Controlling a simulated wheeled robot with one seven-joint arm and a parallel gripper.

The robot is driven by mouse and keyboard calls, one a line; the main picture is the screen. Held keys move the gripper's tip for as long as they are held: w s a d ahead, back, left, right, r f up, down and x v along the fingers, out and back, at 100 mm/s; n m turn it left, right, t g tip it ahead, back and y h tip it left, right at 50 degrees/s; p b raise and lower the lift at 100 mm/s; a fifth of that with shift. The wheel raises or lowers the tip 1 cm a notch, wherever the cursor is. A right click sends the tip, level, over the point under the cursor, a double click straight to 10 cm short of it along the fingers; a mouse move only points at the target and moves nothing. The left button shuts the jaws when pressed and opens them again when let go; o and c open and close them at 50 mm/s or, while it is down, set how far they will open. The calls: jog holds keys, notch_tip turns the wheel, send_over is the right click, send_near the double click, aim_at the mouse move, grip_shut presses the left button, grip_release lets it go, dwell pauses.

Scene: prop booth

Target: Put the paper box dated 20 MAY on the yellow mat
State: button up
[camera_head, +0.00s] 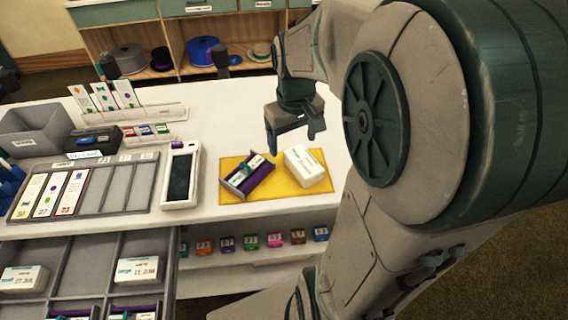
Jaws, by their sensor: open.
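A yellow mat (283,189) lies on the white table near its front edge. On its right part sits a white paper box (306,167), slightly turned; any date on it is too small to read. My gripper (293,142) is open and empty, pointing down, just behind and above the white box in the picture, apart from it. Two more white paper boxes lie in the open drawer at the lower left: one (138,269) with a date that looks like JUN, one (23,279) that looks like JUL. I read 20 MAY on none of them.
A dark open tray with purple parts (247,178) fills the mat's left part. A handheld device (181,175), a grey card rack (110,185) and a grey bin (35,130) stand to the left. Small coloured blocks (251,242) line a shelf below. The table behind the mat is clear.

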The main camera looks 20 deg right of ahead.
jog(key=s+a+m+t, duration=0.1)
jog(key=s+a+t, duration=0.1)
jog(key=s+a, duration=0.5)
jog(key=shift+s+r, duration=0.45)
jog(key=shift+s, duration=0.45)
jog(key=shift+a, duration=0.1)
